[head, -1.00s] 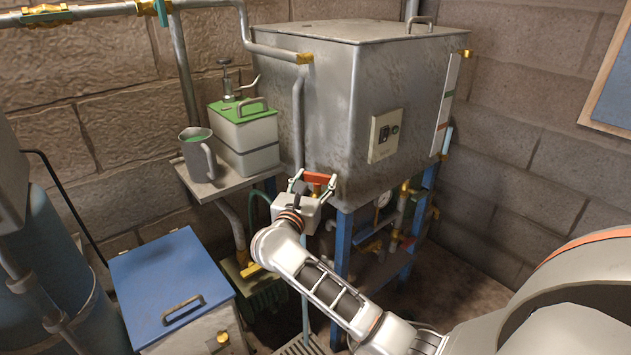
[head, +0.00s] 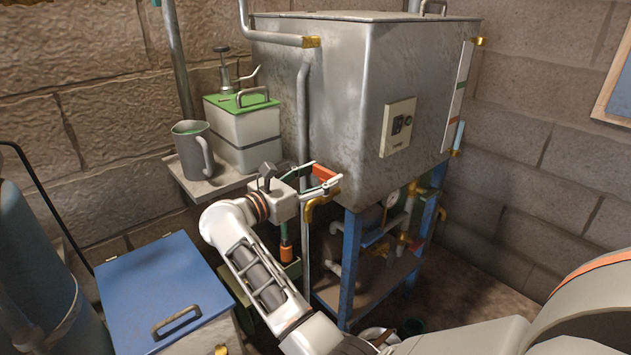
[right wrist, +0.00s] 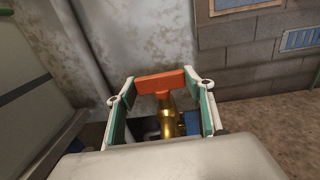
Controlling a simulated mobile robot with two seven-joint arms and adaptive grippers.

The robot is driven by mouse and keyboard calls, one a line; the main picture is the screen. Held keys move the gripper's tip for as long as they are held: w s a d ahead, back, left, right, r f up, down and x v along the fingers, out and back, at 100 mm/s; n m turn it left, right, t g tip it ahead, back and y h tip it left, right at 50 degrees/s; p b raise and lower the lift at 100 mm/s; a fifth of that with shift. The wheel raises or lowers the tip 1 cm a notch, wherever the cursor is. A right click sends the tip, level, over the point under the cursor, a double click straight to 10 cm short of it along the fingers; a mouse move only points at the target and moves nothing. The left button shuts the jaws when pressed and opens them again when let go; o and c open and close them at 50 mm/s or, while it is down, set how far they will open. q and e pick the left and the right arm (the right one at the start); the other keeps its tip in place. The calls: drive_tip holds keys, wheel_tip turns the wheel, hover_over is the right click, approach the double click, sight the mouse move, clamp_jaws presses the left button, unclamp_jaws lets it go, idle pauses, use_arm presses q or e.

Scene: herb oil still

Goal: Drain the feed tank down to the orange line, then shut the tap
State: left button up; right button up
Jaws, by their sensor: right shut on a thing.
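The feed tank (head: 345,100) is a big grey metal box on a blue stand. Its tap has an orange-red handle (head: 324,173), also in the right wrist view (right wrist: 160,83), over a brass body (right wrist: 168,117). My right gripper (head: 325,182) is shut on this handle, with its fingers at the handle's two ends in the right wrist view (right wrist: 160,95). A narrow upright gauge strip (head: 460,80) is on the tank's right side. It shows a small orange-red mark and a pale blue part low down; the exact level is too small to read. My left gripper is out of view.
A shelf (head: 205,187) left of the tank holds a grey jug (head: 188,150) and a white box with a green lid (head: 243,125). A blue-lidded chest (head: 160,290) stands at the lower left.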

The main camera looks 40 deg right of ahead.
use_arm(q)
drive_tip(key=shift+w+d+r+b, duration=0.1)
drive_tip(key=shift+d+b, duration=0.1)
drive_tip(key=shift+b, duration=0.2)
use_arm(e)
drive_tip(key=shift+w+f+m+g, duration=0.1)
drive_tip(key=shift+m+g, duration=0.3)
drive_tip(key=shift+g, duration=0.4)
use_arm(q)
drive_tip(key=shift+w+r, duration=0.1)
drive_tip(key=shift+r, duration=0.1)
use_arm(e)
drive_tip(key=o, duration=1.1)
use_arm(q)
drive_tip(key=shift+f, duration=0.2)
